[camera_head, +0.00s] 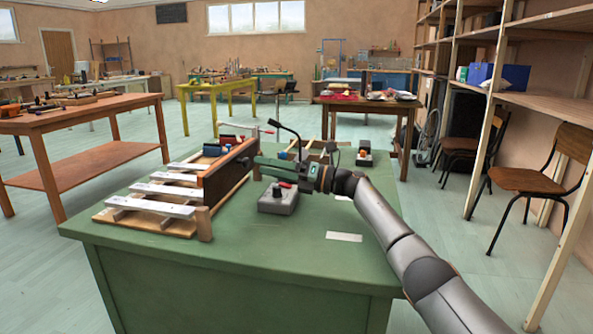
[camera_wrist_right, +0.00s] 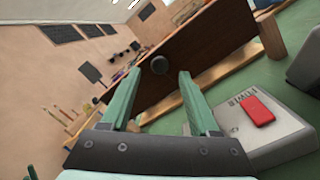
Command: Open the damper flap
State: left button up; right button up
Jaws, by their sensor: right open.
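A wooden bar instrument (camera_head: 150,222) with several pale metal bars stands on the green bench. A dark brown upright panel (camera_head: 222,180), which looks like the damper flap, runs along its right side. In the right wrist view the panel (camera_wrist_right: 205,50) carries a round black knob (camera_wrist_right: 159,65). My right gripper (camera_head: 256,162) is beside the panel's right face. In the wrist view its green fingers (camera_wrist_right: 161,73) are apart, with the knob showing between their tips. I cannot tell whether they touch it. My left gripper is out of view.
A grey box (camera_head: 278,202) with a red button (camera_wrist_right: 257,110) stands below and beside my right gripper. A thin black gooseneck (camera_head: 285,130) rises behind it. The front right of the green bench (camera_head: 300,255) is mostly clear, with one pale label.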

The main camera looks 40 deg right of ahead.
jog(key=p+v, duration=0.1)
jog(key=v, duration=0.8)
jog(key=shift+w, duration=0.1)
